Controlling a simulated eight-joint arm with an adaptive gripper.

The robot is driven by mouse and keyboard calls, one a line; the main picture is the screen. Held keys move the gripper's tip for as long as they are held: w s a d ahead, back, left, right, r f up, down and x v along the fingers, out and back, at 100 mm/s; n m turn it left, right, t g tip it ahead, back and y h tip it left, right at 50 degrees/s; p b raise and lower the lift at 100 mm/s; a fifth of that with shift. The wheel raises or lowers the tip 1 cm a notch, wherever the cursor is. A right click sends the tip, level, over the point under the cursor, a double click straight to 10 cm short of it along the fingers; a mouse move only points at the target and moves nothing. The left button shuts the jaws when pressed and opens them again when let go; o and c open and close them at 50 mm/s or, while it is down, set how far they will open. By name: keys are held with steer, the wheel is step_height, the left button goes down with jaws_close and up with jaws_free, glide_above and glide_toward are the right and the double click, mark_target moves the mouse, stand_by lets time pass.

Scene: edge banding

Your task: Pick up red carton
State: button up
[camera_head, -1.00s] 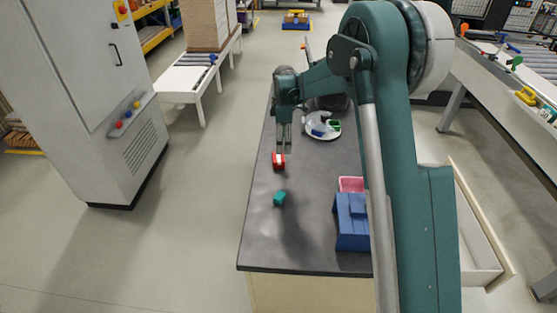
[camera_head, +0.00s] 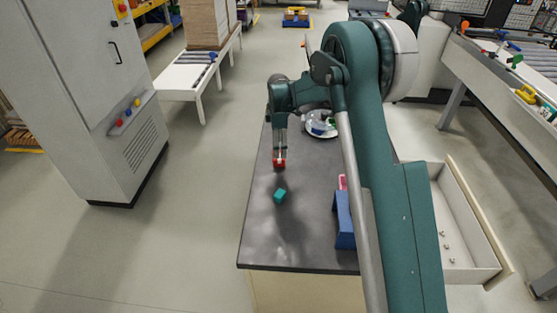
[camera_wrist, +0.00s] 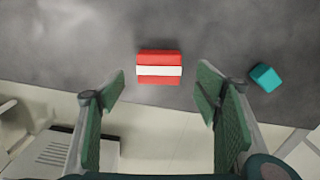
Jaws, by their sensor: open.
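The red carton (camera_wrist: 159,57), with a white band across its middle, lies on the dark grey table (camera_head: 262,235) near its left edge. In the head view the carton (camera_head: 279,164) shows just below my gripper (camera_head: 279,158), partly covered by the fingers. In the wrist view my gripper (camera_wrist: 160,85) is open and empty. The carton appears beyond the fingertips, roughly centred in the gap between them and apart from both pads. How far the fingers are above it is hard to tell.
A teal block (camera_head: 280,195) lies close to the carton, toward the table's front; it also shows in the wrist view (camera_wrist: 265,77). A blue box (camera_head: 344,222) and a pink item (camera_head: 342,182) stand to the right. A round plate (camera_head: 320,124) with small items is farther back.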

steer(key=shift+f, duration=0.45)
steer(key=shift+w+f+b, duration=0.1)
steer(key=shift+f+b, duration=0.2)
steer(key=shift+f, duration=2.3)
steer(key=c, duration=1)
